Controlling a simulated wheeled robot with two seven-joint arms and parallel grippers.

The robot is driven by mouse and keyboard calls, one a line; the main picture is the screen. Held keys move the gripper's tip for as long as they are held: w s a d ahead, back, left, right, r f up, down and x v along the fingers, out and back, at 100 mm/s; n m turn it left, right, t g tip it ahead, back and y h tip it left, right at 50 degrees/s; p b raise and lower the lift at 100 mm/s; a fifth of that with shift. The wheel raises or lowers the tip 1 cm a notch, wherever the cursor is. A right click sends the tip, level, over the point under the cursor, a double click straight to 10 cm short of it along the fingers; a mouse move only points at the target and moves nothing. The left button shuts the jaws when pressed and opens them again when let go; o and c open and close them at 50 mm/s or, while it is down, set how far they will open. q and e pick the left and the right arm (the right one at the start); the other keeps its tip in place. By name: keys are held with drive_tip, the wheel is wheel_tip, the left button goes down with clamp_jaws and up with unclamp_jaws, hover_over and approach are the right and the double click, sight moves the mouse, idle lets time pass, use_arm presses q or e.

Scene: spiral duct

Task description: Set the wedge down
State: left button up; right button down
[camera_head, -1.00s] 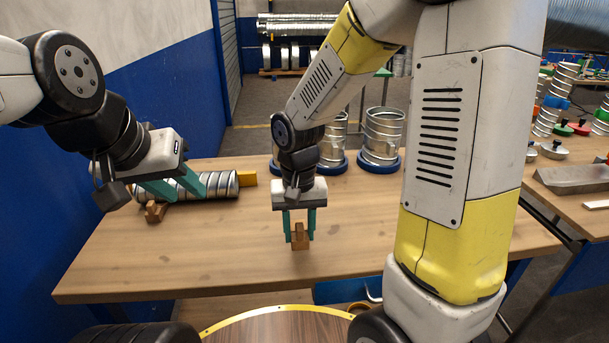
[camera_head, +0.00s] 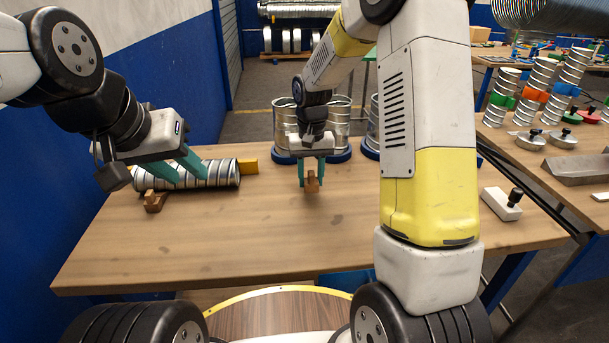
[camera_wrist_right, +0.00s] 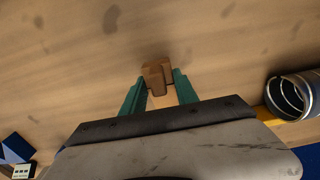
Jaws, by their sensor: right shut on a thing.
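A small brown wooden wedge (camera_head: 313,183) is between the teal fingers of my right gripper (camera_head: 312,180), over the middle of the wooden table. The right wrist view also shows the wedge (camera_wrist_right: 157,77) clasped between the fingertips. I cannot tell whether it touches the table top. The silver spiral duct (camera_head: 222,173) lies on its side at the table's left. My left gripper (camera_head: 193,180) has its teal fingers apart at the duct; whether they press on it is unclear. Another brown wedge (camera_head: 154,201) sits against the duct's near side.
Upright duct pieces (camera_head: 286,125) on blue bases stand at the table's back edge. The table top (camera_head: 240,235) in front is clear. A side table at right holds clamps and ducts (camera_head: 536,88).

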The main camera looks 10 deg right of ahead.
drive_tip(key=shift+f, duration=1.7)
drive_tip(key=shift+f, duration=0.15)
drive_tip(key=c, duration=0.9)
unclamp_jaws()
drive_tip(key=shift+c, duration=0.2)
